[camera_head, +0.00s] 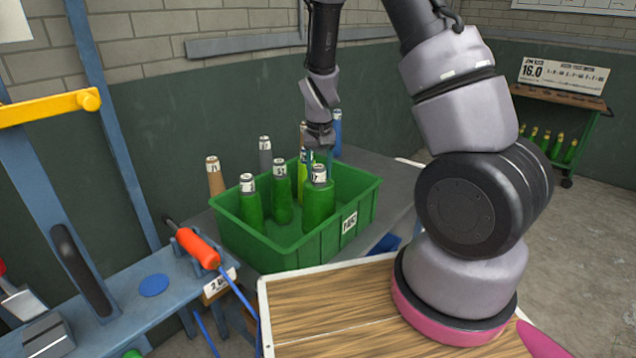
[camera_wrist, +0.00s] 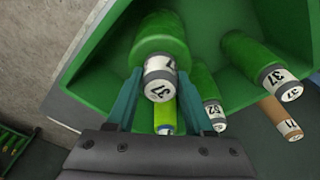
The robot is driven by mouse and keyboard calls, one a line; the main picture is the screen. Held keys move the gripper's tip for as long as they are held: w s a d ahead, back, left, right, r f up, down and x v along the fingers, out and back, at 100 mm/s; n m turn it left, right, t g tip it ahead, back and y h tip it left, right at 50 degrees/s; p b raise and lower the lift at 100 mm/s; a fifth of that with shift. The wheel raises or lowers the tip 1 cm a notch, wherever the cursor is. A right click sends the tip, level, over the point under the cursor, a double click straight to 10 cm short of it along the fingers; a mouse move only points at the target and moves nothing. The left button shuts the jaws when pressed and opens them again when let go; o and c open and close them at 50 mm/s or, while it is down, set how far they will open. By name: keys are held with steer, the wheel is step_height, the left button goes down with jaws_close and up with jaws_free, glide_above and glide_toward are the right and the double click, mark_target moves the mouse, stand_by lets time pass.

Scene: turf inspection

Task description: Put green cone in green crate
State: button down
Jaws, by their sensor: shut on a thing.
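The green crate (camera_head: 290,255) stands on the grey bench, with a white label on its front right side. Several green cones stand in it: one at the left (camera_head: 250,203), one in the middle (camera_head: 282,195) and one at the right (camera_head: 319,200). My gripper (camera_head: 319,160) points down over the right cone. In the wrist view, my gripper (camera_wrist: 158,103) has its two teal fingers on either side of that cone's labelled top (camera_wrist: 160,78). It is shut on this cone, which is upright inside the crate (camera_wrist: 90,85). Whether its base touches the crate floor is unclear.
Brown (camera_head: 214,178), grey (camera_head: 265,157) and blue (camera_head: 337,133) cones stand behind the crate; a yellow-green one (camera_wrist: 165,117) is near the gripper. A wooden board (camera_head: 330,310) lies in front. A blue rack with an orange-handled tool (camera_head: 198,248) is at left.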

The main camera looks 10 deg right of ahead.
mark_target(319, 180)
steer(key=shift+f, duration=1.75)
steer(key=shift+c, duration=1.4)
jaws_free()
